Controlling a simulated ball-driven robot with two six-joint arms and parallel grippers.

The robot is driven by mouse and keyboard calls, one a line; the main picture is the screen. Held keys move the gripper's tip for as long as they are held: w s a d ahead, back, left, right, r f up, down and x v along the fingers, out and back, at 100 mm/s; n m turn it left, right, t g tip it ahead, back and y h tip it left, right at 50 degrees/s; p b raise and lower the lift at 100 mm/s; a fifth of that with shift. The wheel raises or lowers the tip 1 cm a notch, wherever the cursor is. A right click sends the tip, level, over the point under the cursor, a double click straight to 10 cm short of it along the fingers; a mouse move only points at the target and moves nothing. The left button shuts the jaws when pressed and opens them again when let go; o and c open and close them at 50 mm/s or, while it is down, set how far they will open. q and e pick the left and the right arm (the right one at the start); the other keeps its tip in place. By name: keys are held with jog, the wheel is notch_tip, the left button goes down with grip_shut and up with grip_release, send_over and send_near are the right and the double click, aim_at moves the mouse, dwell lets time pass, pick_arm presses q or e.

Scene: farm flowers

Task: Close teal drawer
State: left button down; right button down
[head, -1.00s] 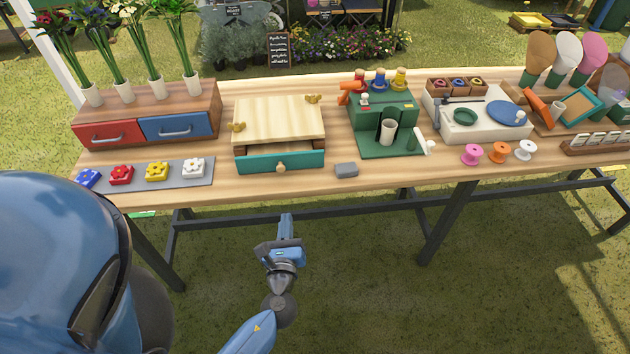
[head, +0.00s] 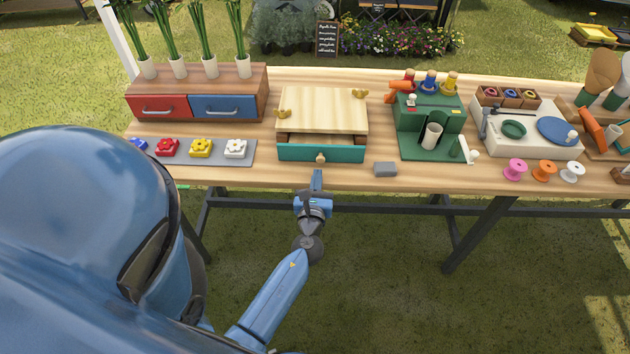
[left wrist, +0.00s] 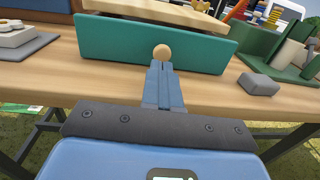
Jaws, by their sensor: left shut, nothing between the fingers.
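The teal drawer (head: 340,153) sits in a light wooden box (head: 322,108) on the table and stands a little way out of it. The drawer front fills the upper middle of the left wrist view (left wrist: 205,51), with a round wooden knob (left wrist: 162,51) at its centre. My left gripper (head: 318,174) is shut and empty, just in front of the drawer at the table's front edge. In the left wrist view its fingertips (left wrist: 162,66) point at the knob, just below it; I cannot tell whether they touch. My right gripper is not in view.
A grey block (head: 385,169) lies right of the drawer. A grey mat (head: 247,157) with several flower pieces lies to the left, below a red and blue drawer chest (head: 262,95). A green stand (head: 402,146) is on the right.

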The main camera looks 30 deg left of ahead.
aim_at(319, 162)
pick_arm(q)
jog(key=shift+x, duration=1.55)
jog(key=shift+w, duration=0.1)
jog(key=shift+x, duration=1.2)
jog(key=shift+f, duration=0.1)
